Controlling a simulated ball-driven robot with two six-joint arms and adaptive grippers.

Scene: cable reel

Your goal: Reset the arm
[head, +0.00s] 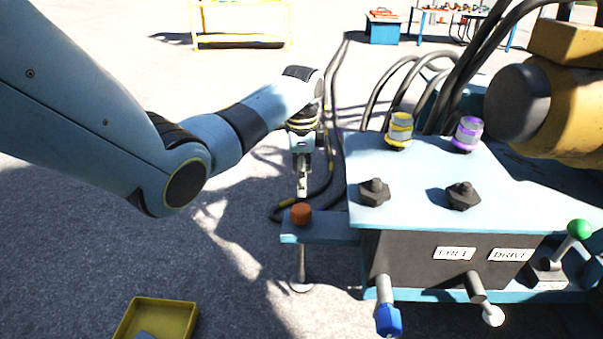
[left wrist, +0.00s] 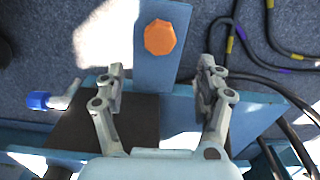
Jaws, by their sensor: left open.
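My left arm comes in from the left in the head view. Its gripper (head: 302,188) points down just above an orange round cap (head: 301,214) on a small blue side shelf (head: 335,229) of the machine. In the left wrist view the two fingers (left wrist: 160,85) are apart, with nothing between them. The orange cap (left wrist: 160,37) lies ahead of the fingertips, roughly midway across the gap between them, and does not appear gripped. My right gripper shows in neither view.
The blue control bench (head: 440,200) carries dark knobs, yellow and purple ringed connectors, a blue-tipped handle (head: 388,318), a white-tipped handle and a green-balled lever (head: 579,230). Thick black cables (head: 420,80) run behind. A yellow tray (head: 160,305) sits on the ground at lower left.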

